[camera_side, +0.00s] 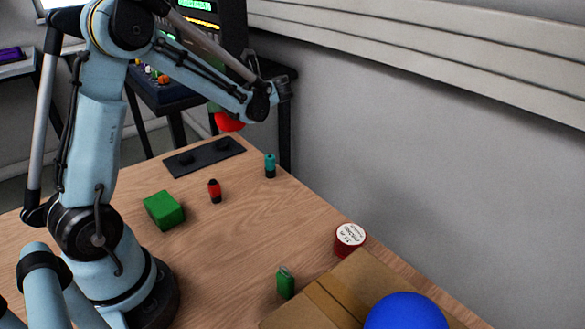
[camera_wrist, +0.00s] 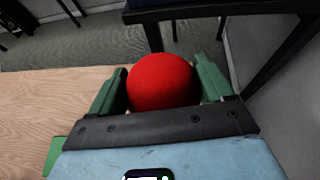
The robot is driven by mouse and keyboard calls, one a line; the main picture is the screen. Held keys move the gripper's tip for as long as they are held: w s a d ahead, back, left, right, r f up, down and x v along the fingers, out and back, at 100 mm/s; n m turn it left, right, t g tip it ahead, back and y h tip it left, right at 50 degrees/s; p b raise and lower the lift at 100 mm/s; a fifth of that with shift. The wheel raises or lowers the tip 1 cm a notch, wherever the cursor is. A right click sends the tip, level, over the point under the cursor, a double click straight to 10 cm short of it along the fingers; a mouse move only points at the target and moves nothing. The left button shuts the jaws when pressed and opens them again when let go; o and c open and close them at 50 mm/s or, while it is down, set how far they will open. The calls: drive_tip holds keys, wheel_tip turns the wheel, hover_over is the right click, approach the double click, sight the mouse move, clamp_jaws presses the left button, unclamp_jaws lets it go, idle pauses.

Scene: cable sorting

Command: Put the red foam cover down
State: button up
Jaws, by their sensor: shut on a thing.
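The red foam cover (camera_wrist: 160,82) is a round, matte red ball. In the wrist view my gripper (camera_wrist: 162,86) is shut on it, with a green finger on each side. In the side view the red foam cover (camera_side: 230,122) shows below the end of my arm, partly hidden by my gripper (camera_side: 222,110). It is held above the far end of the wooden table, near the black plate. Its underside contact with anything cannot be seen, but it looks raised off the table.
A black plate (camera_side: 188,163) with two low studs lies at the table's far end. A teal cylinder (camera_side: 270,167), red-black cylinder (camera_side: 215,192) and green block (camera_side: 164,211) stand nearby. A red tin (camera_side: 349,237), green canister (camera_side: 286,283), cardboard box (camera_side: 320,303) and blue ball (camera_side: 406,313) are at front right.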

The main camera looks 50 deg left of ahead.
drive_tip(key=s+a+n+g+h, duration=0.3)
drive_tip(key=s+a+n+g, duration=0.45)
drive_tip(key=s, duration=0.35)
drive_tip(key=shift+h, duration=0.3)
drive_tip(key=shift+s+a+f, duration=0.1)
drive_tip(key=shift+a+f, duration=0.05)
drive_tip(key=shift+f, duration=1.35)
drive_tip(key=shift+s+a+f, duration=0.15)
drive_tip(key=shift+f, duration=1.3)
drive_tip(key=shift+s+a+f, duration=0.1)
drive_tip(key=shift+a+f, duration=0.05)
drive_tip(key=shift+f, duration=1.35)
drive_tip(key=shift+f, duration=0.6)
drive_tip(key=o, duration=0.9)
